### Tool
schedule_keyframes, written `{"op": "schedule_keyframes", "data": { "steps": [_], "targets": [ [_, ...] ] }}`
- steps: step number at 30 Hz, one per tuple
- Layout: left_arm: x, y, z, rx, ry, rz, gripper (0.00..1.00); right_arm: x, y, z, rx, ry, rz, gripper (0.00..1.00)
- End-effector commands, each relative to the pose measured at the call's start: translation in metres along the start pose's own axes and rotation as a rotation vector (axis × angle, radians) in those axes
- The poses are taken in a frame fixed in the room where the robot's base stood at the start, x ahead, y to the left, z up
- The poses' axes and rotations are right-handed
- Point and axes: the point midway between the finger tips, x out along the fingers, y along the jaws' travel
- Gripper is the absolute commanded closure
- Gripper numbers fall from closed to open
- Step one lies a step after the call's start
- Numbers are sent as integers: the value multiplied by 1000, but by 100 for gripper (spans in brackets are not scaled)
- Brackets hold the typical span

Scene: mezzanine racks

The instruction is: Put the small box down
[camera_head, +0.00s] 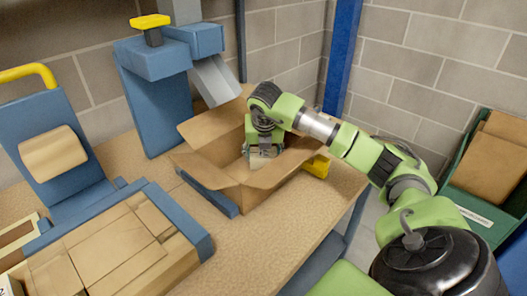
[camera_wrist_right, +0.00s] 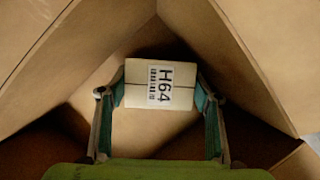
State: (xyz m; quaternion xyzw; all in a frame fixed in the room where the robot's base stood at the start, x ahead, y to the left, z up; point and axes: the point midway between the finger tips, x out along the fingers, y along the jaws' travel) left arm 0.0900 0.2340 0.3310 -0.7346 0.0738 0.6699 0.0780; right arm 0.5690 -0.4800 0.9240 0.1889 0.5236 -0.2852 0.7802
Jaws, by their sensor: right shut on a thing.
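A small pale box (camera_wrist_right: 138,94) with a white label reading H64 sits between the fingers of my right gripper (camera_wrist_right: 160,95). In the head view the right gripper (camera_head: 262,150) reaches down inside an open cardboard carton (camera_head: 238,196), and the small box (camera_head: 262,161) shows just below it. The gripper is shut on the small box. The carton's flaps stand open around it. Whether the small box touches the carton's bottom I cannot tell. My left gripper is not in view.
The carton stands on a brown workbench (camera_head: 265,240), by a blue machine (camera_head: 155,95). A blue tray with flat cardboard (camera_head: 120,250) lies at front left. A yellow block (camera_head: 318,166) is right of the carton. A green bin (camera_head: 480,215) stands far right.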

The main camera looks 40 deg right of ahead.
Motion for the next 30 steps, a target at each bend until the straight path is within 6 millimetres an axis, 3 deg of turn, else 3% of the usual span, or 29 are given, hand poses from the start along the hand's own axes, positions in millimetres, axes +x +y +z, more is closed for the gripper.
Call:
{"op": "schedule_keyframes", "data": {
  "steps": [10,11,12,23,26,30],
  "targets": [
    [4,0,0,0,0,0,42,4,0,-1,2,-2,1,64],
    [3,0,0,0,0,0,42,3,0,-1,2,-2,1,36],
    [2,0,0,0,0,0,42,2,0,0,2,-2,1,26],
    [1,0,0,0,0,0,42,1,0,0,2,-2,1,25],
    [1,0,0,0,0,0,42,-4,0,1,2,-3,3,25],
    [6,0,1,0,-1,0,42,-27,0,1,3,-7,4,25]
  ]
}}
